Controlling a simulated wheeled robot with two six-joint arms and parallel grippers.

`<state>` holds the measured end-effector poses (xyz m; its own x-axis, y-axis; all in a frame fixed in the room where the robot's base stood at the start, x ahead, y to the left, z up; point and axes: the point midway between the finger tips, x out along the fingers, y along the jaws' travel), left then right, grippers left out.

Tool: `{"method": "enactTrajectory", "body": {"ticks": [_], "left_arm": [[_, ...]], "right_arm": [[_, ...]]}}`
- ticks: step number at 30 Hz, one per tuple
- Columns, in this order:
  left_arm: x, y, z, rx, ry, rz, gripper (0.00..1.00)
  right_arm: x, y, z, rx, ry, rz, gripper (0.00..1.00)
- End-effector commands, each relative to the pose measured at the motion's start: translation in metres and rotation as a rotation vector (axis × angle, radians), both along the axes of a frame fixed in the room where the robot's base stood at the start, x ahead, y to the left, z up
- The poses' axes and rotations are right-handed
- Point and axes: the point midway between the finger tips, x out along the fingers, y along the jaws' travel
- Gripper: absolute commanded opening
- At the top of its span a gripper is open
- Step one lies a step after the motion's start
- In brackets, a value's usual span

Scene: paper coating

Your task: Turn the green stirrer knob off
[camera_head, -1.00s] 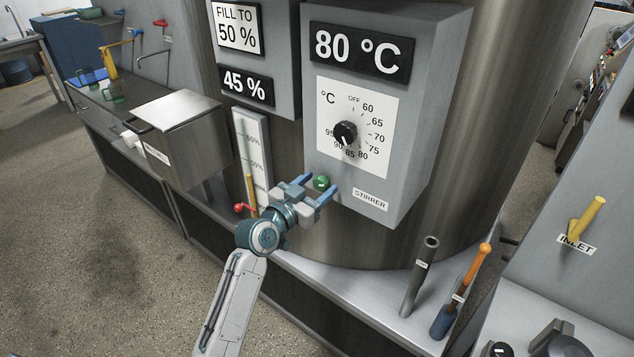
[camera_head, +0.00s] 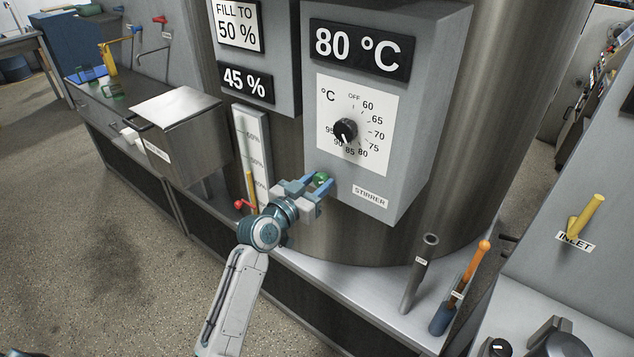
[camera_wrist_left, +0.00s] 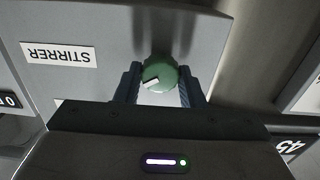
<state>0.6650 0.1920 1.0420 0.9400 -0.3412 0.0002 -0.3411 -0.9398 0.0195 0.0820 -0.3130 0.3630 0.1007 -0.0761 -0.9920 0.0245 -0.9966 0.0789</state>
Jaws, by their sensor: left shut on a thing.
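The green stirrer knob (camera_head: 321,179) sits low on the front of the grey control box (camera_head: 418,120), left of the STIRRER label (camera_head: 370,196). My left gripper (camera_head: 318,183) is shut on the knob, with one finger on each side of it. In the left wrist view the knob (camera_wrist_left: 163,78) lies between the two fingers (camera_wrist_left: 160,88). A short white mark shows on its face there, at a slant. The STIRRER label (camera_wrist_left: 58,55) appears upside down in that view. My right gripper is not in view.
Above the knob are the black temperature dial (camera_head: 344,131) and the 80 °C display (camera_head: 360,50). A red-handled valve (camera_head: 243,206) and a level gauge (camera_head: 252,155) stand left of my gripper. A grey tube (camera_head: 419,275) and an orange-handled tool (camera_head: 468,285) stand at right.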

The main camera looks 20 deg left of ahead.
Motion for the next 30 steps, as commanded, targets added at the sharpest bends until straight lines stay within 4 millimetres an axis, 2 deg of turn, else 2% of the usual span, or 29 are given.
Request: {"method": "enactTrajectory", "body": {"ticks": [30], "left_arm": [[0.001,0.002,0.000,-0.790,0.288,0.001,0.13]], "right_arm": [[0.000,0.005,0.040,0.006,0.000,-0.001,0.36]]}}
